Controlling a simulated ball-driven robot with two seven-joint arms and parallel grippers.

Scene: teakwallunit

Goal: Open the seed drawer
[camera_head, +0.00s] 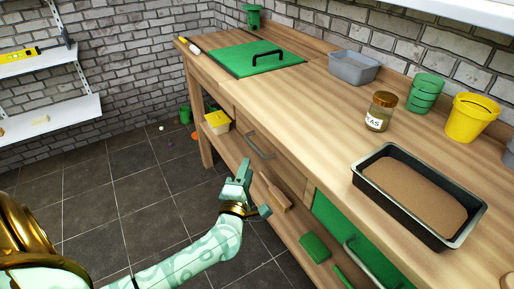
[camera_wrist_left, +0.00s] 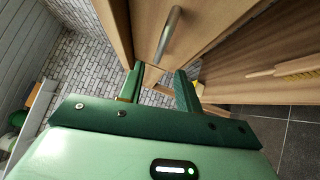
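A wooden drawer front (camera_head: 278,158) with a grey bar handle (camera_head: 258,146) sits under the bench top. A green front (camera_head: 335,222) with its own bar handle (camera_head: 362,264) is nearer to me on the right. I cannot tell from labels which is the seed drawer; both look shut. My left gripper (camera_head: 241,174) is in front of the bench, just below and left of the wooden drawer's handle, apart from it. In the left wrist view its two green fingers (camera_wrist_left: 161,80) are spread and empty, with the handle (camera_wrist_left: 169,34) beyond them. My right gripper is out of view.
On the bench top stand a soil tray (camera_head: 367,176), a jar (camera_head: 381,111), green pots (camera_head: 425,92), a yellow bucket (camera_head: 470,117) and a grey tub (camera_head: 354,67). A lower shelf (camera_head: 234,152) holds a brush (camera_head: 275,193) and a yellow box (camera_head: 217,122). Floor to the left is mostly clear.

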